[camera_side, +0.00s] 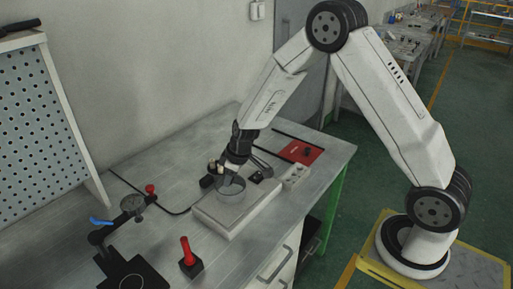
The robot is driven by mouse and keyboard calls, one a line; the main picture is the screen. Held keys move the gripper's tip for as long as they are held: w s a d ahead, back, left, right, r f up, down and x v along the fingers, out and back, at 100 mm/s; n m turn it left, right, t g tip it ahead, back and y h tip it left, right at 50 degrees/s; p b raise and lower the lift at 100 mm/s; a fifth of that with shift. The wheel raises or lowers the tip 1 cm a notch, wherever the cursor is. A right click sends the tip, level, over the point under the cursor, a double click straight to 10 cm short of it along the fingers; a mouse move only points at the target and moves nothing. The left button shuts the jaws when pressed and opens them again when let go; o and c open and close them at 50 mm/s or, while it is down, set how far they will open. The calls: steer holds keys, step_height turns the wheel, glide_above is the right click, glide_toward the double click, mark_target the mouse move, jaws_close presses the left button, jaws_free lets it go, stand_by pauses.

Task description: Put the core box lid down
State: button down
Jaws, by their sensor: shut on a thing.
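My gripper (226,174) points down over the workbench, low above a pale rectangular block. It is shut on a grey round piece (232,189), which I take to be the core box lid. The piece is at the block's upper surface; I cannot tell whether it touches or hangs just above. The pale block (228,214) lies flat on the bench. The fingertips are small and partly hidden by the wrist and dark gripper parts.
A red plate (301,151) and a light grey box (295,176) lie to the right. A red-handled tool (187,251) stands in front, and a clamp device with a blue lever (101,221) is at left. A perforated panel (38,125) stands at far left.

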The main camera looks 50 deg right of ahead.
mark_target(242, 186)
steer(key=shift+f, duration=1.05)
steer(key=shift+f, duration=0.15)
steer(key=shift+c, duration=1.9)
jaws_free()
steer(key=v, duration=1.2)
steer(key=shift+d, duration=0.1)
steer(key=shift+s, duration=0.1)
